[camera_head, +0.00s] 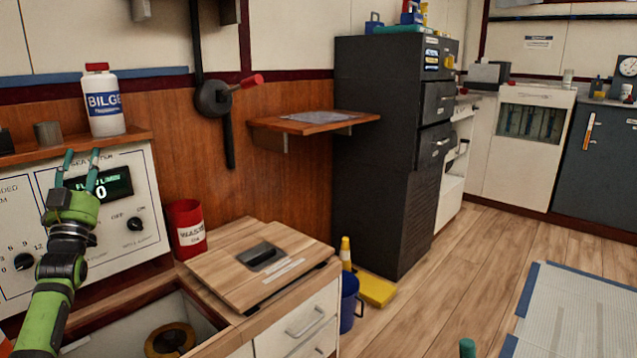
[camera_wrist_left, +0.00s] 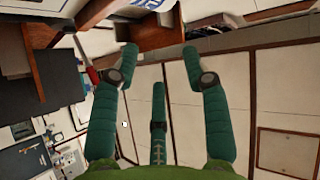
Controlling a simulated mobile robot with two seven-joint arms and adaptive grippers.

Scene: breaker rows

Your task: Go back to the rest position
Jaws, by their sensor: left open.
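My left gripper (camera_head: 82,158) is at the left of the head view, raised in front of the control panel (camera_head: 130,180) with its lit green display. Its teal fingers are spread and nothing is between them. In the left wrist view the gripper (camera_wrist_left: 160,52) also shows spread fingers with only background between them. A short teal-green tip (camera_head: 467,348) at the bottom edge of the head view looks like part of my right gripper; the rest is out of frame.
A white BILGE bottle (camera_head: 104,103) and a grey cup (camera_head: 48,134) stand on the shelf just above the left gripper. A red waste can (camera_head: 186,228) stands beside the wooden hatch lid (camera_head: 225,273). An open bin lies below. The floor to the right is mostly clear.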

